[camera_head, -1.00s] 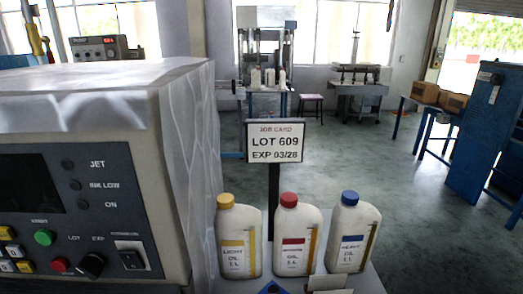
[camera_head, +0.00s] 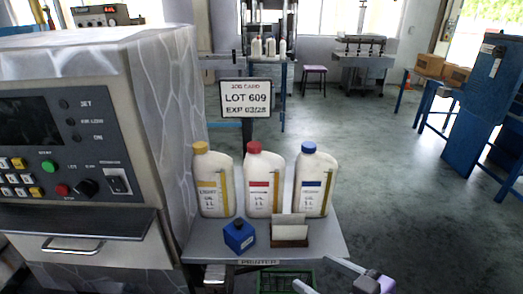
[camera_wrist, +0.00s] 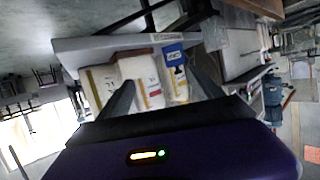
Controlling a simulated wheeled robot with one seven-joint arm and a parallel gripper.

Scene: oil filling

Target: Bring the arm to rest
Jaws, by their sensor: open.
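In the wrist view my gripper (camera_wrist: 160,85) is open, with its two dark fingers apart and nothing held between them. The oil bottles on the small shelf show beyond the fingers in that tilted view, at a distance I cannot tell. In the head view, pale and purple parts of my arm (camera_head: 372,283) show at the bottom edge, right of the shelf front and apart from the bottles. The rest of the arm is out of that view.
Bottles with yellow (camera_head: 213,180), red (camera_head: 264,180) and blue (camera_head: 315,180) caps stand upright on the shelf (camera_head: 205,247). A blue block (camera_head: 239,236) and a card holder (camera_head: 290,232) sit before them. A printer (camera_head: 85,130) stands left. Floor (camera_head: 420,215) at right is clear.

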